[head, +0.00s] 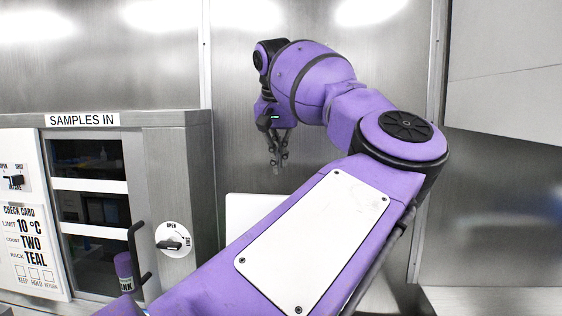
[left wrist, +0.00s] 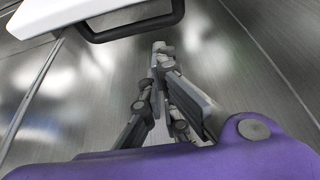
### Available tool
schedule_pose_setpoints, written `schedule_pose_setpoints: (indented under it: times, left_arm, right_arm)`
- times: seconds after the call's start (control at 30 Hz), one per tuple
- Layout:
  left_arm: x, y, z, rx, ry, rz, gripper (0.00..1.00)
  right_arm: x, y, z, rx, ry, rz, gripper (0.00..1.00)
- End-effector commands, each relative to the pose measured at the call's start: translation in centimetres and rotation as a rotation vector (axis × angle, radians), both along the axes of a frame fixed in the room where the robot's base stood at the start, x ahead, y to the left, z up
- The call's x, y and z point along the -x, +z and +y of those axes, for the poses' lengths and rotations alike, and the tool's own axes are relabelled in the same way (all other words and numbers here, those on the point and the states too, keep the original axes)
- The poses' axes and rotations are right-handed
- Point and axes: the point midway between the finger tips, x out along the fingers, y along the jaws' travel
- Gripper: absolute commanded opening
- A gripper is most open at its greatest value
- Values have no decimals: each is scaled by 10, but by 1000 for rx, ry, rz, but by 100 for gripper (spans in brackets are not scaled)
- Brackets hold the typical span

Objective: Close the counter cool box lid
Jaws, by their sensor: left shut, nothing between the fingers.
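A white panel (head: 250,207), likely the cool box lid, shows in the head view beside the grey cabinet. My own arm hides much of it, so I cannot tell its angle. In the left wrist view a white edge (left wrist: 60,14) with a black bar handle (left wrist: 135,30) is at the top left. My left gripper (head: 277,168) points down above and to the right of the white panel in the head view. Its fingers also show in the left wrist view (left wrist: 162,52), shut and empty, apart from the handle. My right gripper is out of view.
A grey cabinet (head: 178,185) marked SAMPLES IN stands at left, with a glass door, a black handle (head: 136,258) and a dial (head: 172,239). A purple-capped container (head: 123,266) is near it. A check card (head: 20,245) is at far left. Metal walls stand behind.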

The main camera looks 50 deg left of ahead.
Motion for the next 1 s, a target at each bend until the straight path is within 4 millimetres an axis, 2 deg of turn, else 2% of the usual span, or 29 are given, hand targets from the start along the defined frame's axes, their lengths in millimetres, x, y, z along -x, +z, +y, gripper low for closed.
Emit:
schedule_pose_setpoints:
  times: [0.2, 0.4, 0.6, 1.0]
  left_arm:
    - [-12, -39, 11, 0, 1, 3, 0]
    - [-20, -62, 17, 0, 0, 1, 0]
    - [-23, -71, 19, 1, 0, 0, 0]
    - [-22, -70, 17, -6, 0, -7, 0]
  right_arm:
    - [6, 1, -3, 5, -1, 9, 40]
    - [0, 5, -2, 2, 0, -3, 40]
    - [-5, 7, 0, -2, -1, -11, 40]
    - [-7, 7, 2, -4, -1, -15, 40]
